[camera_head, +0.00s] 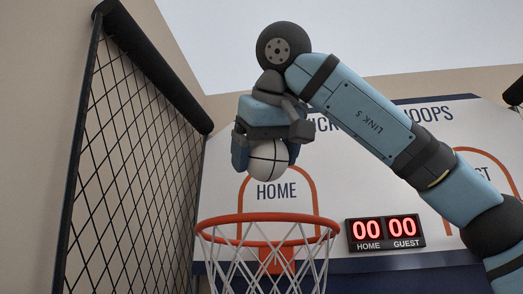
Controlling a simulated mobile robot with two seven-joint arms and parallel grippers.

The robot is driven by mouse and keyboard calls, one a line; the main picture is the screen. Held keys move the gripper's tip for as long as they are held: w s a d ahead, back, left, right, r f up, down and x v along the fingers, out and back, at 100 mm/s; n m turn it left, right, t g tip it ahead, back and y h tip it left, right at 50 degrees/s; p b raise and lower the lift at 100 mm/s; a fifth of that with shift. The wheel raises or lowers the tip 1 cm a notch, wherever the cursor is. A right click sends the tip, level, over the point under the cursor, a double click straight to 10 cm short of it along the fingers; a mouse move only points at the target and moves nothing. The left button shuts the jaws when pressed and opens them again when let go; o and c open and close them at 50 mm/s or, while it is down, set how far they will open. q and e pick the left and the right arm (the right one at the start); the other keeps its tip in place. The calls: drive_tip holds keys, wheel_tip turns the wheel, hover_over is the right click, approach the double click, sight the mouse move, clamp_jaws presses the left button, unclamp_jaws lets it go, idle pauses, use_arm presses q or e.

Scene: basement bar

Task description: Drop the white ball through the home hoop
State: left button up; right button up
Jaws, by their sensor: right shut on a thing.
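The white ball (266,163) with dark seam lines is held in my right gripper (266,148), which is shut on it with one finger on each side. The ball hangs below the gripper's body, in front of the backboard's HOME square. The home hoop (268,218) has an orange rim and a white net (265,255). In the picture the ball is above the rim and apart from it. I cannot tell how well it is centred in depth. My left gripper is not in view.
A black side net with a padded frame (150,70) stands to the left of the hoop. The white backboard (340,190) is behind. A scoreboard (385,232) to the right of the rim reads 00 and 00. A guest square (488,160) is partly hidden by my right arm.

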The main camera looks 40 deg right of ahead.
drive_tip(key=w+d+f, duration=0.1)
drive_tip(key=w+d, duration=0.8)
drive_tip(key=d, duration=0.2)
drive_tip(key=o, duration=0.8)
drive_tip(key=shift+c, duration=0.2)
drive_tip(key=b+v, duration=0.1)
drive_tip(key=v, duration=1.2)
drive_tip(key=shift+s+r, duration=0.2)
drive_tip(key=shift+s, duration=0.1)
drive_tip(key=shift+a+f, duration=0.1)
drive_tip(key=shift+a, duration=0.05)
idle(0.3)
